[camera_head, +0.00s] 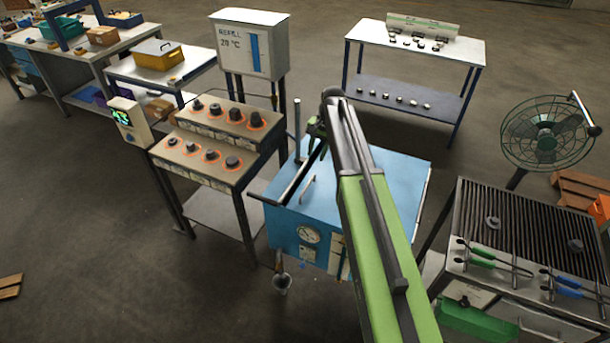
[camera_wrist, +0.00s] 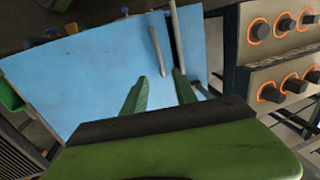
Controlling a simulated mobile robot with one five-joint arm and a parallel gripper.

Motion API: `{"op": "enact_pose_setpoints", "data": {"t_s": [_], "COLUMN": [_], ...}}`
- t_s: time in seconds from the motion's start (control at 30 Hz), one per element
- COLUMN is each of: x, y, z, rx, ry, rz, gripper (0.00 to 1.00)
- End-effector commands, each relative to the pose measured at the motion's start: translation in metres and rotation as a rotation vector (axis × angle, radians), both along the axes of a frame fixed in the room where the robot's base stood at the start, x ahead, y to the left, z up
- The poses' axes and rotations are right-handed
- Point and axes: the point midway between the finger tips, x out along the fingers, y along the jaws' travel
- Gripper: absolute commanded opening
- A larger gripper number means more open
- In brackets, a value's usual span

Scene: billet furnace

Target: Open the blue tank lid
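The blue tank (camera_head: 300,225) stands in the middle of the head view, with a round gauge on its front. Its blue lid (camera_head: 395,185) looks flat on top and fills much of the wrist view (camera_wrist: 90,75). A long grey bar (camera_head: 300,178) runs along the lid's left side, beside a dark strip. A short grey handle (camera_wrist: 158,50) stands on the lid. My gripper (camera_head: 318,130) is over the tank's far left part. In the wrist view its green fingers (camera_wrist: 161,76) are apart with nothing between them. The long bar ends near the right finger; contact cannot be told.
A stand with dark pegs in orange rings (camera_head: 205,150) is close on the tank's left. A white refill box (camera_head: 250,45) stands behind it. A grill with tongs (camera_head: 530,235) and a fan (camera_head: 545,130) are to the right. Open floor lies in front at left.

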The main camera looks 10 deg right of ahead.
Motion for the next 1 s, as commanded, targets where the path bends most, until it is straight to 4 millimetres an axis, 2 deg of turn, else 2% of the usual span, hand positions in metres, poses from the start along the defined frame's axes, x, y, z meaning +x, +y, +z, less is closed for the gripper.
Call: {"op": "enact_pose_setpoints", "data": {"t_s": [0.27, 0.9, 1.0], "x": [0.001, 0.015, 0.017], "y": [0.002, 0.021, 0.024], "z": [-0.026, -0.155, -0.169], "rx": [-0.001, -0.002, -0.002], "ry": [0.000, 0.000, 0.000], "rz": [0.002, 0.002, 0.002], "gripper": [0.34, 0.34, 0.34]}}
